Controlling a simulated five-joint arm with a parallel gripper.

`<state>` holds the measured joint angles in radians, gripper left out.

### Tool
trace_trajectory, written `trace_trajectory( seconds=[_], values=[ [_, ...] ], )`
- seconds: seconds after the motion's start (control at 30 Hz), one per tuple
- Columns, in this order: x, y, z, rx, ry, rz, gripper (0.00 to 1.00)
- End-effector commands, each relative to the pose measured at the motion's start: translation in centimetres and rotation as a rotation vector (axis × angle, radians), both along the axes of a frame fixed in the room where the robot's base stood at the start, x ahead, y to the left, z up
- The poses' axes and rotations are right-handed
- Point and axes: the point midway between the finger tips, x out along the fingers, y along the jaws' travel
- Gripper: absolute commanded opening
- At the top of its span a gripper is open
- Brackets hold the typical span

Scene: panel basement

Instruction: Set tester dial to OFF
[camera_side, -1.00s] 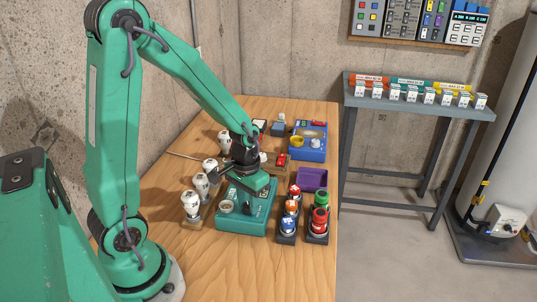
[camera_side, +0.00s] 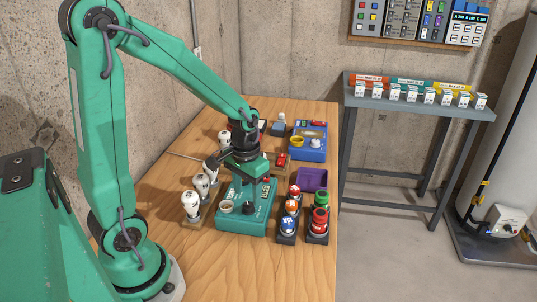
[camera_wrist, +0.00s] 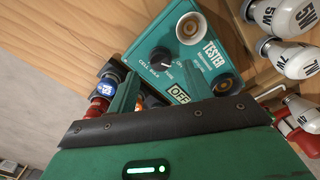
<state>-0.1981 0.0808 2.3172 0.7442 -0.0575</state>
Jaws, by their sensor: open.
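The tester (camera_side: 231,220) is a teal box on the wooden bench, with two round sockets on top. Its black dial (camera_wrist: 161,52) is a knob in the wrist view, and it also shows in the side view (camera_side: 249,208). A light mark shows on the knob's edge, on the side toward the OFF window. That pale window (camera_wrist: 180,94) on the box reads OFF. A CELL BULB label (camera_wrist: 155,70) is printed beside the dial. My gripper (camera_side: 252,178) is open and empty above the box, apart from the dial. Its green fingers (camera_wrist: 160,82) stand either side of the view of the box.
White bulbs (camera_side: 191,204) stand in holders left of the tester. Coloured cells (camera_side: 320,220) stand in dark racks to its right, and a purple tray (camera_side: 313,179) lies behind them. A blue device (camera_side: 308,150) is at the bench's far end. The front of the bench is clear.

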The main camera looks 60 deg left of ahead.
Motion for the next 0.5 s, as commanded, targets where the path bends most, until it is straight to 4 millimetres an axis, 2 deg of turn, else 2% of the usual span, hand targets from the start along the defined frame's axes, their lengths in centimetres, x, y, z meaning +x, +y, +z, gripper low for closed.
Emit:
trace_trajectory(
  seconds=[0.23, 0.5],
  values=[
    [0.0, 0.0, 2.9, 0.001, -0.003, 0.000, 0.50],
    [0.0, 0.0, 4.1, 0.000, 0.000, 0.000, 0.50]
  ],
)
